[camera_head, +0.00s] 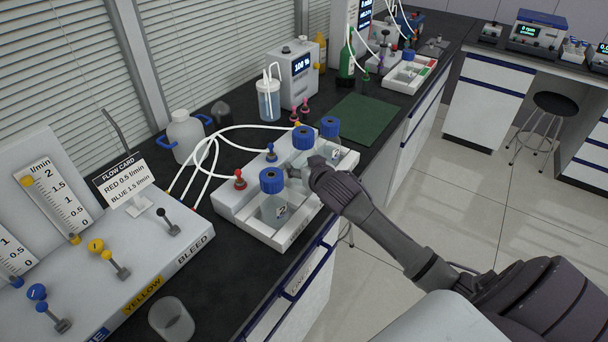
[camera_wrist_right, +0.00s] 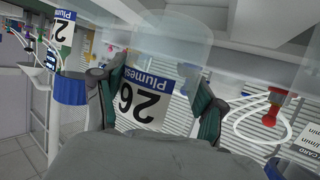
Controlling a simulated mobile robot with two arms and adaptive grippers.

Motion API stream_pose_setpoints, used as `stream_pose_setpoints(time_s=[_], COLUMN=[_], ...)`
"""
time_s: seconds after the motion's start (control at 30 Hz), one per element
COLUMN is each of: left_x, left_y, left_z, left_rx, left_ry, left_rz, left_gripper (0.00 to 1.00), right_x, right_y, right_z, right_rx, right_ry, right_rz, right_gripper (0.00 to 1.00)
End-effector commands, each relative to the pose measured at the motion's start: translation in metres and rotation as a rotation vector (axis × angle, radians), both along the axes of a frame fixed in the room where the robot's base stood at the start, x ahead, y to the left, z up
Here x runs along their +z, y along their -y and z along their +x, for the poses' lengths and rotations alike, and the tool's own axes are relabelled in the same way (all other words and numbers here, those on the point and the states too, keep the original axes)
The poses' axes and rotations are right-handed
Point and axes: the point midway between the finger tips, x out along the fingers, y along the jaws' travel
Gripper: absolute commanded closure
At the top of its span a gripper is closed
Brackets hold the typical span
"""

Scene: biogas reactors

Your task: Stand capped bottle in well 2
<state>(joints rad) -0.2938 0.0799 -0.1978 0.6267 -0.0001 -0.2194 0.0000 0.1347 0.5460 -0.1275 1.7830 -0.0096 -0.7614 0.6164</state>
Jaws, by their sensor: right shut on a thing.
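My right gripper (camera_head: 306,171) is shut on a clear, blue-capped bottle (camera_head: 303,138) over the middle of the white rack (camera_head: 255,232). In the right wrist view, its fingers grip the bottle's sides around a label (camera_wrist_right: 147,100) reading 26. The held bottle looks upright, with its cap higher than the line of its neighbours. Its base is hidden in the head view, so I cannot tell its clearance from the well. A second capped bottle (camera_head: 272,182) stands in the near well and a third (camera_head: 330,127) in the far well. My left gripper is out of view.
A green mat (camera_head: 362,118) leaves clear bench beyond the rack.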

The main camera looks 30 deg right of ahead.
Motion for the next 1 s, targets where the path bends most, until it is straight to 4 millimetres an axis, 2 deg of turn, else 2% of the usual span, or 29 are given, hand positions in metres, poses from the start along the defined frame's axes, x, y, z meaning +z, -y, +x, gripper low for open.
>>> stream_pose_setpoints(time_s=[0.23, 0.6, 0.63, 0.77, 1.0], left_x=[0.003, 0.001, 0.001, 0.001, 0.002], left_y=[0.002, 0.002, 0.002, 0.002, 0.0], left_z=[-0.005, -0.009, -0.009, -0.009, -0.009], left_rx=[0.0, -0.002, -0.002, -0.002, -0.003], left_ry=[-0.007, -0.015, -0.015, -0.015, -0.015], left_rz=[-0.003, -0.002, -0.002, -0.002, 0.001], left_gripper=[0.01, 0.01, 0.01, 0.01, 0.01], right_x=[-0.033, -0.038, -0.04, -0.039, -0.039], right_y=[0.0, 0.0, 0.0, 0.0, 0.0], right_z=[-0.001, -0.001, -0.001, -0.001, -0.001], right_rx=[0.001, 0.002, 0.001, 0.001, 0.001], right_ry=[-0.002, 0.0, -0.003, -0.003, -0.003], right_rz=[0.001, 0.001, 0.001, 0.001, 0.001], right_gripper=[0.82, 0.82, 0.28, 0.06, 0.05])
